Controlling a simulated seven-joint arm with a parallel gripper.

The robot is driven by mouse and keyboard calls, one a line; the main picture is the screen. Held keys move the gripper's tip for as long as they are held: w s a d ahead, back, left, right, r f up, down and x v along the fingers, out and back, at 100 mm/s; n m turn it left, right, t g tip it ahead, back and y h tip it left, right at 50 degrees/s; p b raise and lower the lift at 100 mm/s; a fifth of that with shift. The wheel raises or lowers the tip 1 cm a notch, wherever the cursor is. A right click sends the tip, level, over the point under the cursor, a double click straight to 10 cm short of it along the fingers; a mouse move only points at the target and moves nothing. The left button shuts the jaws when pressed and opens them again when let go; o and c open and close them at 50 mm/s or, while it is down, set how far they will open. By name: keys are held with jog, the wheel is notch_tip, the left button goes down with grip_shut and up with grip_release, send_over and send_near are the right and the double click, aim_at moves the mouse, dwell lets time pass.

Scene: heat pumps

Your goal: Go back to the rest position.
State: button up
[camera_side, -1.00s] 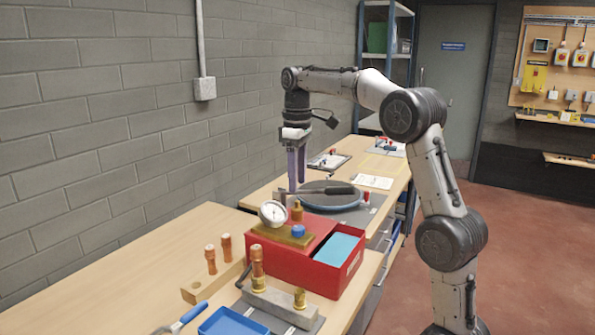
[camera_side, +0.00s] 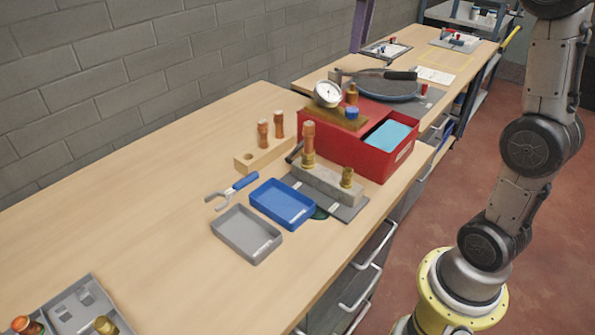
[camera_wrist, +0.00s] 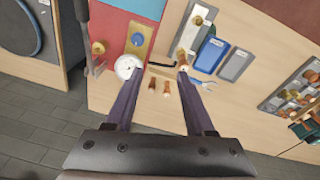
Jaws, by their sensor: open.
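My gripper (camera_wrist: 159,74) shows in the wrist view with its two long purple fingers spread apart and nothing between them. It hangs high above the bench (camera_side: 120,215). In the side view only part of one purple finger (camera_side: 361,26) shows at the top edge; the rest of the gripper is out of frame. In the wrist view the pressure gauge (camera_wrist: 126,67) and two copper-coloured fittings (camera_wrist: 153,87) lie below, near the fingertips in the picture. Those fittings stand upright in a wooden block (camera_side: 263,157).
A red box (camera_side: 370,150) carries the gauge (camera_side: 327,93) on a brass plate. Nearby are a grey fixture (camera_side: 325,184), a blue tray (camera_side: 282,205), a grey tray (camera_side: 245,235) and a blue-handled wrench (camera_side: 232,190). A hammer (camera_side: 375,74) lies across a round dark disc. The left bench is mostly clear.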

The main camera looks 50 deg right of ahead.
jog(key=s+a+f+t, duration=0.2)
jog(key=s+a, duration=0.7)
jog(key=s, duration=0.2)
jog(key=s+a+f+m+t, duration=0.2)
jog(key=s+f, duration=0.6)
jog(key=f, duration=0.4)
jog(key=shift+a+f+m, duration=0.2)
jog(key=shift+f+m, duration=0.1)
jog(key=shift+m, duration=0.1)
